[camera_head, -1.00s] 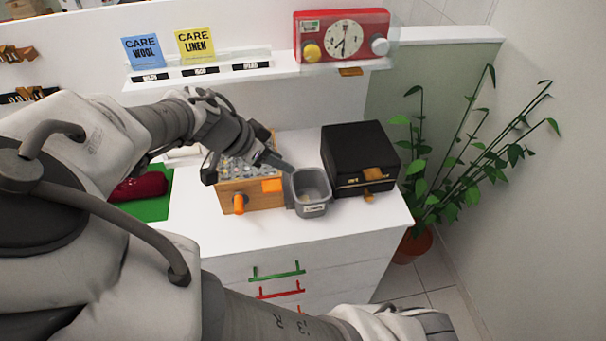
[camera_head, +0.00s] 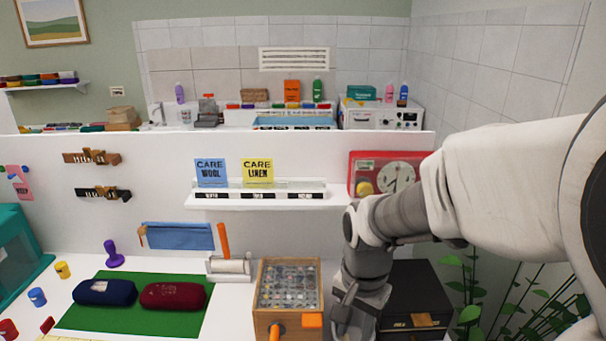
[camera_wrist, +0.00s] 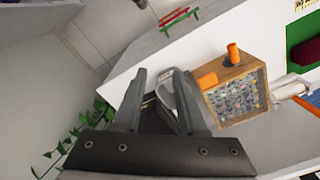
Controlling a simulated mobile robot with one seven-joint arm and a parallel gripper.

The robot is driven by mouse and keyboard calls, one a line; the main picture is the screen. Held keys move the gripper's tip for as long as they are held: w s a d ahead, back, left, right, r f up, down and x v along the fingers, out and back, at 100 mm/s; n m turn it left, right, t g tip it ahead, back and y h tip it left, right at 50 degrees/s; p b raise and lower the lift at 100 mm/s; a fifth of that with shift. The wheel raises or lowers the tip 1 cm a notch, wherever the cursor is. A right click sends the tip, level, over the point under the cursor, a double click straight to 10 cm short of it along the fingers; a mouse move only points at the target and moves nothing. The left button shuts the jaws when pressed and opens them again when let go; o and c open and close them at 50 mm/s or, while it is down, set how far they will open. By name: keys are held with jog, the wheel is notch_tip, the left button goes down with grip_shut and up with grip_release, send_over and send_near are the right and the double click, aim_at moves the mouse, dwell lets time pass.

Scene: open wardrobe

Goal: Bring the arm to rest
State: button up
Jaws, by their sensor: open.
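My gripper (camera_head: 354,312) hangs pointing down at the right of the white counter (camera_head: 240,300), between the wooden box and the black box. In the wrist view my gripper (camera_wrist: 158,78) has its two fingers apart. A small grey bin (camera_wrist: 184,98) shows between and behind the fingers; whether they touch it I cannot tell. In the head view the bin is mostly hidden by my gripper at the bottom edge. My arm comes in from the right and bends down in front of the shelf.
A wooden box (camera_head: 262,316) with an orange knob stands left of my gripper, a black box (camera_head: 418,290) right of it. A red dial device (camera_head: 362,160) sits on the shelf (camera_head: 230,201) behind my arm. Two pouches lie on a green mat (camera_head: 120,318). A plant (camera_head: 480,290) stands right.

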jog(key=s+d+r+n+t, duration=0.5)
jog(key=s+r+n, duration=0.2)
jog(key=r, duration=0.5)
jog(key=shift+s+r, duration=0.3)
jog(key=shift+s, duration=0.95)
